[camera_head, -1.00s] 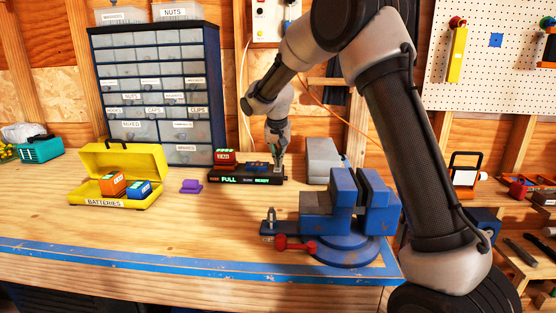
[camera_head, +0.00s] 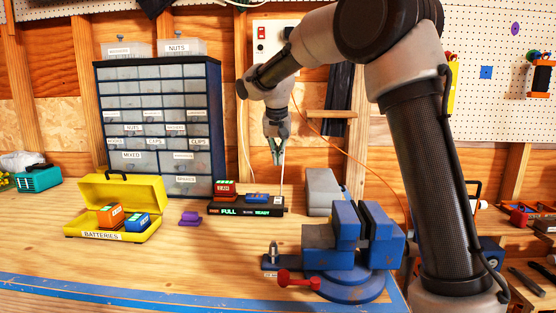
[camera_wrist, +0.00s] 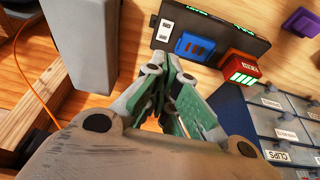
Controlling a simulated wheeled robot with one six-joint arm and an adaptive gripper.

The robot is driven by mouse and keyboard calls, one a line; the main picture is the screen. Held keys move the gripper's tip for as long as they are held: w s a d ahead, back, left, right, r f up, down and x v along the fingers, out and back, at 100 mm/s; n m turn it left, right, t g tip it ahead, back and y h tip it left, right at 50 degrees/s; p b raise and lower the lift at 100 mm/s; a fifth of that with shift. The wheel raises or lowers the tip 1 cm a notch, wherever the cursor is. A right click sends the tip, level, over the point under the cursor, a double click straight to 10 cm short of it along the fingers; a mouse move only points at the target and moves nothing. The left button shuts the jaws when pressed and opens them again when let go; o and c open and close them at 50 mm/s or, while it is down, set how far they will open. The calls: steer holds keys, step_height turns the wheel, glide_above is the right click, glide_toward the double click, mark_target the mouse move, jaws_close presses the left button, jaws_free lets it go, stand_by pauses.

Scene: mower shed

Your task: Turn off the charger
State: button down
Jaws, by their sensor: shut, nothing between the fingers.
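The charger (camera_head: 247,210) is a long black unit on the bench in front of the drawer cabinet. Its front strip is lit, with green "FULL" and "READY" words. A red battery (camera_head: 225,188) with green bars sits at its left, and a blue piece (camera_head: 256,197) sits near its middle. In the wrist view the charger (camera_wrist: 222,48) lies at the top, with a small white switch plate (camera_wrist: 165,29) at one end. My gripper (camera_head: 278,162) is shut and empty, pointing down above the charger's right end, apart from it. The wrist view shows its green fingers (camera_wrist: 171,62) together.
A blue vise (camera_head: 345,245) stands at the front right, with a grey box (camera_head: 322,190) behind it. A yellow battery case (camera_head: 103,189) and a purple object (camera_head: 190,218) are to the left. A wall panel (camera_head: 268,55) with a red switch is behind my arm. An orange cable hangs nearby.

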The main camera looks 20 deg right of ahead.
mark_target(278, 199)
steer(key=shift+w, duration=0.1)
steer(key=x, duration=1.4)
steer(key=shift+w+a, duration=0.1)
steer(key=shift+w, duration=0.15)
steer(key=shift+w+f, duration=0.1)
steer(key=shift+f, duration=0.35)
steer(key=shift+s+a+r, duration=0.15)
steer(key=shift+s+r, duration=0.2)
steer(key=shift+s, duration=0.35)
